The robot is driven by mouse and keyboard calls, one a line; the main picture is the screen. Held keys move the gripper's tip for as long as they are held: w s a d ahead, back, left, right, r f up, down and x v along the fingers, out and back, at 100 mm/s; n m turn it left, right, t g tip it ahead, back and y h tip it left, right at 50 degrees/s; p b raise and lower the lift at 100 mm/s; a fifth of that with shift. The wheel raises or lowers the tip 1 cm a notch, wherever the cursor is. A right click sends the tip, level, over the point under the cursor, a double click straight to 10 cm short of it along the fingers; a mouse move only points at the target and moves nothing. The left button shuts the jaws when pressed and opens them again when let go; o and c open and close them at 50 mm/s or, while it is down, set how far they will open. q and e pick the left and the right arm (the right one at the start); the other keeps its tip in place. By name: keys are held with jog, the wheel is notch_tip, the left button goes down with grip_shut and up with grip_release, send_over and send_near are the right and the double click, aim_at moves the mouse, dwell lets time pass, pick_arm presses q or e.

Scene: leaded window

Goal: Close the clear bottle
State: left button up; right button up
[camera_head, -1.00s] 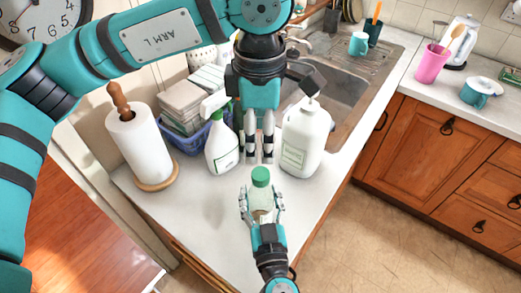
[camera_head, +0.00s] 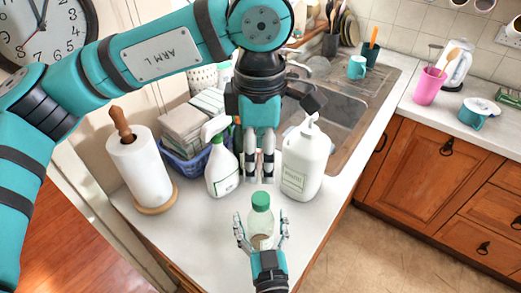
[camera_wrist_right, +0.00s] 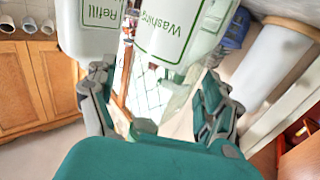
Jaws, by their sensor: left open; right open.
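The clear bottle (camera_head: 258,224) stands upright on the white counter in the head view, with a green cap (camera_head: 261,200) on its top. Whether the cap is seated tight cannot be told. My right gripper (camera_head: 262,234) is open, its fingers on either side of the bottle from the near side, with gaps visible. My left gripper (camera_head: 260,180) points down, open and empty, just behind the cap. In the right wrist view, the open right fingers (camera_wrist_right: 155,105) frame see-through shapes that I cannot clearly sort out.
A white spray bottle (camera_head: 221,172) and a large white pump bottle (camera_head: 304,163) stand close behind. A paper towel roll (camera_head: 142,168) is at the left, a blue basket (camera_head: 190,165) behind it. The sink (camera_head: 338,108) lies at the back right. The counter's front is bare.

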jog(key=s+d, duration=0.1)
jog(key=s, duration=1)
jog(key=shift+s+d, duration=0.35)
